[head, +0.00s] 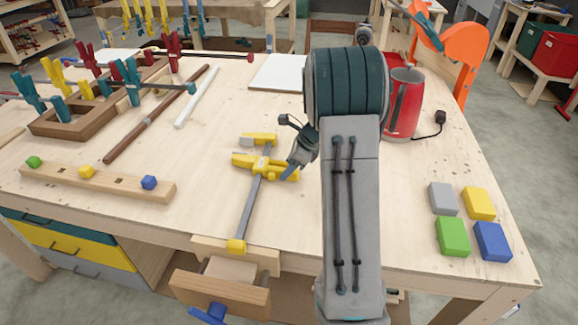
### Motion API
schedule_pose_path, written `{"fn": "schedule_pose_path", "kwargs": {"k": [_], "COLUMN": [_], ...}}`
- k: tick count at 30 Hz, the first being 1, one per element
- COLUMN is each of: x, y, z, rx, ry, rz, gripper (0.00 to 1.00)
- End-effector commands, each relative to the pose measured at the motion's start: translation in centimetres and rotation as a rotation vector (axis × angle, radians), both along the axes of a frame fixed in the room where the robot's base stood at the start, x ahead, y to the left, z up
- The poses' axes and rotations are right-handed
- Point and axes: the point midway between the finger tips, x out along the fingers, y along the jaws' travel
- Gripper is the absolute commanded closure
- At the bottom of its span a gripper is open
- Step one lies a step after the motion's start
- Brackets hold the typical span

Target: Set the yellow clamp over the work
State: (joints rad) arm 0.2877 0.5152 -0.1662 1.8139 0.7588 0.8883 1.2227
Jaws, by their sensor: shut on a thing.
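The yellow clamp (251,202) has a grey bar, yellow jaws at its far end and a yellow cap at its near end. It is over the middle of the bench, its near end by the front edge. My gripper (292,172) is shut on the clamp at the right side of its yellow jaws. My arm partly hides the fingers. I cannot tell whether the clamp touches the bench top. A brown wooden frame (62,129), perhaps the work, lies at the left with teal, yellow and red clamps on it, apart from the yellow clamp.
A wooden vise (222,292) is at the front edge. A strip with coloured pegs (108,184) lies front left. A brown rod (155,115) and white rod (197,97) lie behind. A red kettle (402,108) stands right of my arm; coloured blocks (452,236) lie front right.

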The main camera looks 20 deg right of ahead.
Motion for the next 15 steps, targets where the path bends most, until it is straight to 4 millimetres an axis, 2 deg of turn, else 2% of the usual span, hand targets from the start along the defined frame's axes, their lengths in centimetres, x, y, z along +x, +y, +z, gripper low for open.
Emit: {"fn": "schedule_pose_path", "kwargs": {"k": [15], "x": [0.1], "y": [0.0], "z": [4.5], "rx": [0.000], "ry": [-0.002], "rz": [0.000], "gripper": [0.85]}}
